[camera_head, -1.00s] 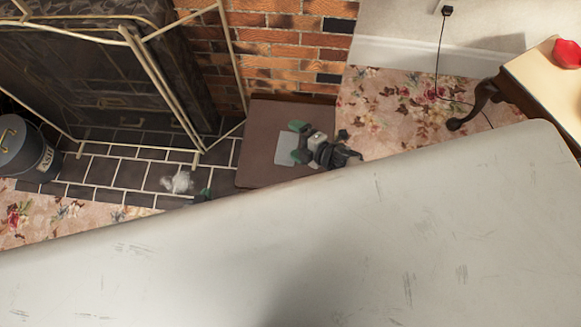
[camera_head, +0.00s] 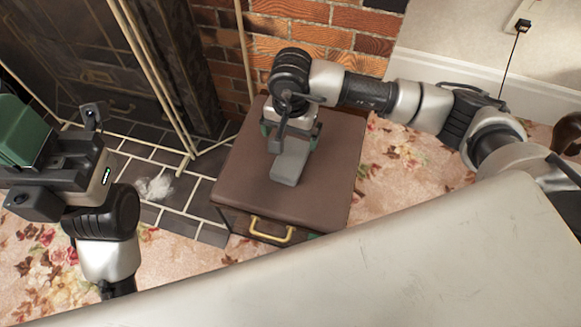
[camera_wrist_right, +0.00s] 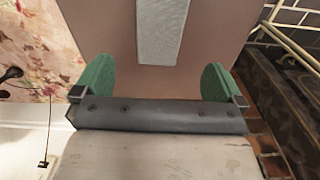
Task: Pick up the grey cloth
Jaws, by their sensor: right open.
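The grey cloth (camera_head: 289,168) lies as a flat, light grey oblong on the brown top of a low box (camera_head: 335,170). In the right wrist view the cloth (camera_wrist_right: 162,30) is a narrow strip, centred between the green fingers, with its near end around fingertip level. My right gripper (camera_head: 291,130) is open and empty, directly at the far end of the cloth in the head view. It hides that end, and I cannot tell its height above the box. My left gripper (camera_head: 25,130) is at the left edge, away from the cloth; its jaw opening is unclear.
The box has a brass handle (camera_head: 271,231) on its front. A brass-framed fire screen (camera_head: 165,80) and brick wall (camera_head: 320,45) stand behind and left. A white crumpled thing (camera_head: 155,187) lies on dark tiles. Flowered carpet (camera_head: 405,165) is clear to the right.

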